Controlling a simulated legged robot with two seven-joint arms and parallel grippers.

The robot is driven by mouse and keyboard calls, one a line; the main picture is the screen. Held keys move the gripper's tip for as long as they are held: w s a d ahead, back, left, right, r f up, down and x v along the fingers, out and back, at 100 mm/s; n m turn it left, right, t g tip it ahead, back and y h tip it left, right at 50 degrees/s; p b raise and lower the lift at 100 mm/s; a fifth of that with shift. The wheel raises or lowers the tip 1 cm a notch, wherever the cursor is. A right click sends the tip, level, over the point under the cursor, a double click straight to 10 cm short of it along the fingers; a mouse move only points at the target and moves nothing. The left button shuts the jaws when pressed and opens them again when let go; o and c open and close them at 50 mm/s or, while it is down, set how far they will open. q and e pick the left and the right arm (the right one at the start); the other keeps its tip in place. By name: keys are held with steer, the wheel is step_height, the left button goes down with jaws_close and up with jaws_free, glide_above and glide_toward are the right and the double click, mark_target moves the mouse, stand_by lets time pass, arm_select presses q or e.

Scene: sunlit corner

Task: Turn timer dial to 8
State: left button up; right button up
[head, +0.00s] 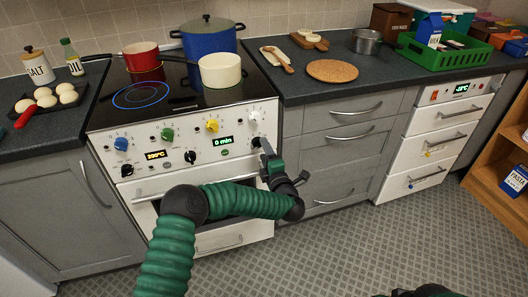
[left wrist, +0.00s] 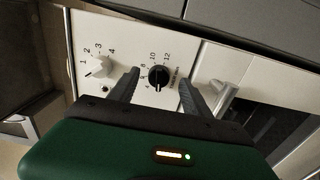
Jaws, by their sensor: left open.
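The timer dial is a black knob with a white mark, on the white stove front; in the left wrist view the dial (left wrist: 158,76) sits between my fingers, with numbers such as 10 and 12 printed around it. In the head view the dial (head: 256,142) is partly covered by my left gripper (head: 265,148). That gripper is open, one finger on each side of the dial, with gaps on both sides. The green display (head: 223,141) reads 0 min. A dark part of my right arm (head: 428,291) shows at the bottom edge; its jaws cannot be made out.
A white knob (left wrist: 97,67) is beside the timer dial in the left wrist view. Other knobs, blue, green (head: 167,134) and yellow (head: 212,125), line the panel. The oven handle (head: 150,194) is below. A cream pot (head: 220,71) stands on the hob. The floor ahead is clear.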

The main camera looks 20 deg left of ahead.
mark_target(259, 147)
arm_select(q)
steer(key=w+a, duration=0.2)
steer(key=a, duration=0.1)
steer(key=shift+a+f, duration=0.2)
steer(key=shift+d+r, duration=0.15)
steer(key=shift+d, duration=0.55)
steer(key=shift+c, duration=1.9)
steer(key=shift+a, duration=0.3)
steer(key=c, duration=0.7)
jaws_close()
